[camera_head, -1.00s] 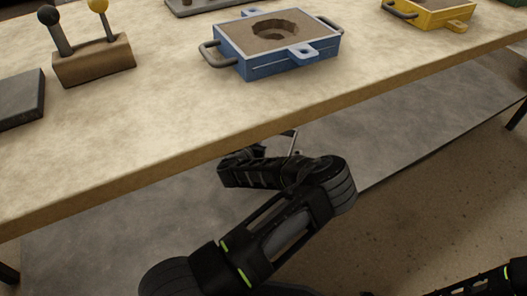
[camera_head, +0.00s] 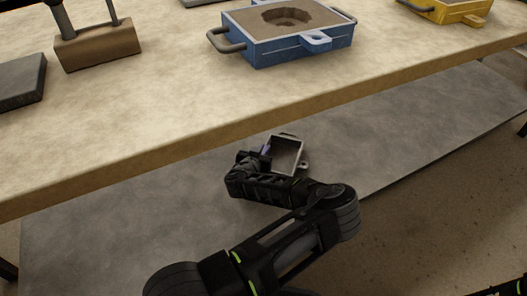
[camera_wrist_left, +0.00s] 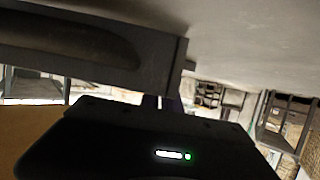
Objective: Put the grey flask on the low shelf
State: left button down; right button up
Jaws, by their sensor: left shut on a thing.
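The grey flask (camera_head: 287,154) is a small open box frame with lugs. In the head view it shows over the low shelf (camera_head: 400,150), the grey slab under the table's front edge. My left gripper (camera_head: 264,156) is shut on its left side. In the left wrist view the flask (camera_wrist_left: 95,50) is a large dark grey wall close to the camera, with the gripper (camera_wrist_left: 163,103) beside it, mostly hidden by its own body. The shelf's grey surface (camera_wrist_left: 250,35) is close to the flask there; I cannot tell whether they touch. My right gripper is out of view.
The table (camera_head: 150,130) overhangs the shelf's back part. The shelf is bare to the right.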

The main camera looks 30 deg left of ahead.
pick_arm(q)
jog(key=shift+f, duration=0.1)
jog(key=c, duration=1.6)
grip_release()
jog(key=shift+s+r, duration=0.1)
jog(key=shift+r, duration=0.1)
jog(key=p+v, duration=0.6)
jog(key=v, duration=0.5)
jog(key=shift+r, duration=0.1)
jog(key=shift+s+d, duration=0.2)
jog(key=shift+s, duration=0.15)
